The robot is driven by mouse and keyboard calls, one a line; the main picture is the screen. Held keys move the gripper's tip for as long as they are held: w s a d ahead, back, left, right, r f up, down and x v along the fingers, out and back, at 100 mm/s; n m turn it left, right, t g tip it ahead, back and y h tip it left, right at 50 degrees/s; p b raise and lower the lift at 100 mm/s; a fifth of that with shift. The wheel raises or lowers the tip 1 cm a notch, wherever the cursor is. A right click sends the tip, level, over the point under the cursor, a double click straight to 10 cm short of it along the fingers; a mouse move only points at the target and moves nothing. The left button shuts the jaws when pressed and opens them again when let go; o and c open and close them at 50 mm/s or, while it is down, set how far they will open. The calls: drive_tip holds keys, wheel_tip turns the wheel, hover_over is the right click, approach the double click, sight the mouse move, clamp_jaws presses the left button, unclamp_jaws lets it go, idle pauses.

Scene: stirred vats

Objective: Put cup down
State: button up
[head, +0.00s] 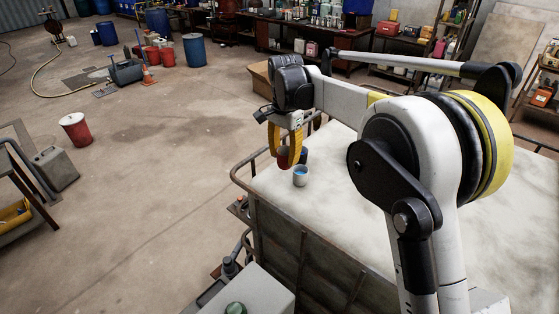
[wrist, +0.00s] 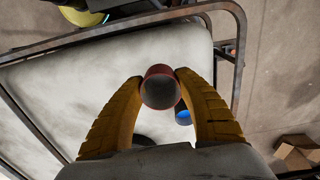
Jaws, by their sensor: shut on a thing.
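My gripper (head: 286,148) has two yellow fingers and is shut on a red cup (head: 284,158). The wrist view shows my gripper (wrist: 160,82) from above, with a fingertip on each side of the red cup (wrist: 160,70). The cup looks upright, its dark inside facing the camera. It is over the near-left part of a pale, worn flat top (head: 350,180). I cannot tell whether its base touches that top. A grey cup with blue inside (head: 300,178) stands close by, and it is partly hidden in the wrist view (wrist: 183,116).
A dark cup-like object (head: 304,156) is just behind the grey cup. A metal rail (head: 262,152) runs along the top's edge. The middle of the pale top is bare. A cardboard box (head: 259,72) stands beyond it. Shelves and benches line the far wall.

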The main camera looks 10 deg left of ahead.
drive_tip(key=w+a+f, duration=0.1)
drive_tip(key=w, duration=0.1)
drive_tip(key=w+a+f, duration=0.2)
drive_tip(key=w+a+f+p, duration=0.1)
drive_tip(key=w+a+f, duration=0.1)
drive_tip(key=shift+w, duration=0.3)
drive_tip(key=shift+w+f, duration=0.1)
drive_tip(key=shift+f, duration=2)
drive_tip(key=o, duration=0.9)
drive_tip(key=shift+f, duration=0.15)
drive_tip(key=shift+o, duration=0.2)
